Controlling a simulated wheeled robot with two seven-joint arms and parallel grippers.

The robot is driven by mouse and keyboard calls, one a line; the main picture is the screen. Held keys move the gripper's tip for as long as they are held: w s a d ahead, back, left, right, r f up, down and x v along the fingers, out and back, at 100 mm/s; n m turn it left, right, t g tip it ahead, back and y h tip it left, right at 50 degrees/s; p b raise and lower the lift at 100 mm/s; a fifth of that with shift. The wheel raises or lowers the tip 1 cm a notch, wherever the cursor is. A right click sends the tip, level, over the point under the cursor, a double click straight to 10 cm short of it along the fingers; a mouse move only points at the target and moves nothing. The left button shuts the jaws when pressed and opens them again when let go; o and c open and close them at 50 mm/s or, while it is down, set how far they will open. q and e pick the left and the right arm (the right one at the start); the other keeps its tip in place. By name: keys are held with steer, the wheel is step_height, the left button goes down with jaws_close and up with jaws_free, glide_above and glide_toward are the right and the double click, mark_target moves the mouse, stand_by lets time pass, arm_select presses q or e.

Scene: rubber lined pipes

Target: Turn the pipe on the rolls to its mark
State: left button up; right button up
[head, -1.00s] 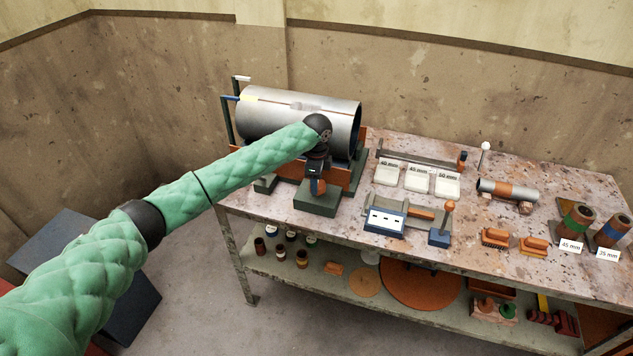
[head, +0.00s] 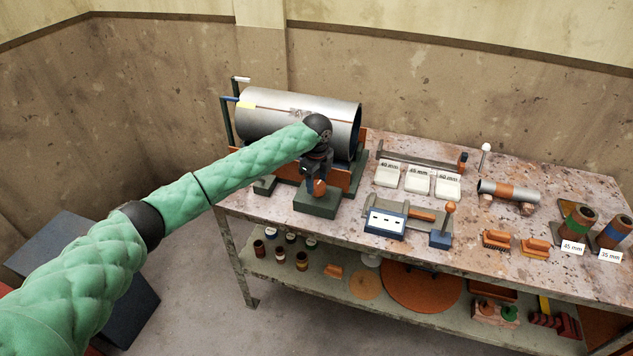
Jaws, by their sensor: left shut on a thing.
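The large grey metal pipe (head: 275,107) lies on its side on the orange and dark green roll stand at the left end of the bench. A dark line runs along its upper side, and a yellow patch (head: 246,105) sits near its left end. My left gripper (head: 317,188) points down in front of the pipe and is shut on an orange-knobbed handle (head: 320,187) above a dark green block (head: 316,203). My forearm and wrist hide part of the pipe and stand. My right gripper is not in view.
A lower shelf holds bottles and an orange disc (head: 420,287).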

mark_target(317, 184)
arm_select(q)
steer(key=shift+w+r, duration=0.1)
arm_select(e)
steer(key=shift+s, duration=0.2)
arm_select(q)
steer(key=o, duration=1)
steer(key=shift+c, duration=0.2)
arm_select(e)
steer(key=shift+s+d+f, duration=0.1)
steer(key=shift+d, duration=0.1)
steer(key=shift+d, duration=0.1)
arm_select(q)
steer(key=shift+r, duration=0.15)
step_height(317, 184, up, 6)
steer(key=b, duration=0.2)
steer(key=shift+b, duration=0.4)
steer(key=shift+r, duration=0.7)
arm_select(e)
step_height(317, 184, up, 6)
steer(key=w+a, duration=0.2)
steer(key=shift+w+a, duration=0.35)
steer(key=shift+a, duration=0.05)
arm_select(q)
steer(key=shift+f, duration=0.1)
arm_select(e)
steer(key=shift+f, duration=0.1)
